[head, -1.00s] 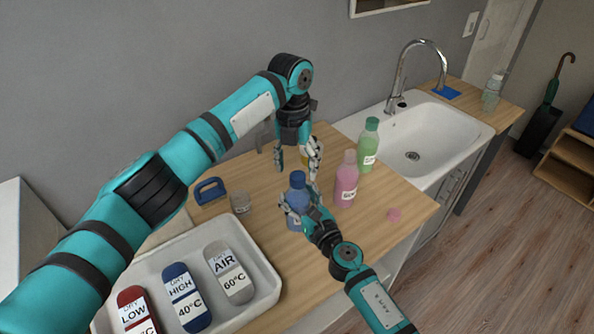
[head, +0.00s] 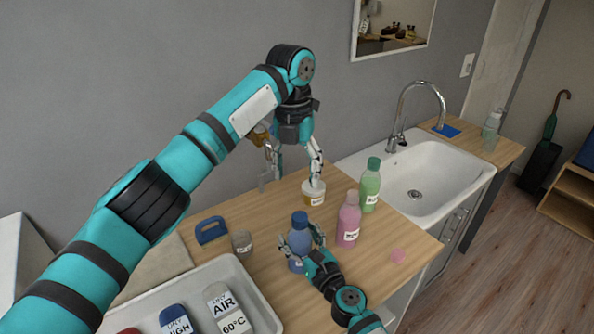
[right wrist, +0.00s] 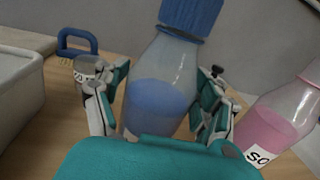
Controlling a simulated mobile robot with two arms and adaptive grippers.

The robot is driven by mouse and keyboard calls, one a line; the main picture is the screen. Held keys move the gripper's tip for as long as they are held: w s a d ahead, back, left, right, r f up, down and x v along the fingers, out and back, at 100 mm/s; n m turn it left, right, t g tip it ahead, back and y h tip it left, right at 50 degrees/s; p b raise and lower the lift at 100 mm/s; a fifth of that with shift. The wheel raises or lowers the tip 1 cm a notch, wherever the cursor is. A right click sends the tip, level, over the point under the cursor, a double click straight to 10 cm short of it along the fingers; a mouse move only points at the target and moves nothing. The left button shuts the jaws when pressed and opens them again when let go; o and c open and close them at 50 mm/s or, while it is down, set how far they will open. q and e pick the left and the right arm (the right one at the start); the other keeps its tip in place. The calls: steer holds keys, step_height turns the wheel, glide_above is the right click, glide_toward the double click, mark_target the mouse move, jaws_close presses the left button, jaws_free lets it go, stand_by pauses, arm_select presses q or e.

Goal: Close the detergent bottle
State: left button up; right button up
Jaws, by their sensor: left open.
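The blue bottle (head: 297,243), which I take for the detergent bottle, stands upright on the wooden counter with a blue cap (head: 300,219) on its top. In the right wrist view the cap (right wrist: 191,16) sits over a dark ring on the neck, and the clear body (right wrist: 160,92) holds blue liquid. Whether the cap is fully tight I cannot tell. My right gripper (head: 305,245) is shut on the bottle's body, one finger on each side. My left gripper (head: 297,174) is open and empty, pointing down above and behind the cap, apart from it.
A pink bottle (head: 348,222) with a loose pink cap (head: 397,256) nearby and a green bottle (head: 370,187) stand right. A small jar (head: 313,193) is under my left gripper. A glass jar (head: 242,242), blue handled item (head: 211,230) and white tray (head: 262,310) lie left; sink (head: 430,175) right.

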steer(key=o, duration=0.4)
steer(key=shift+c, duration=0.2)
steer(key=v, duration=1.2)
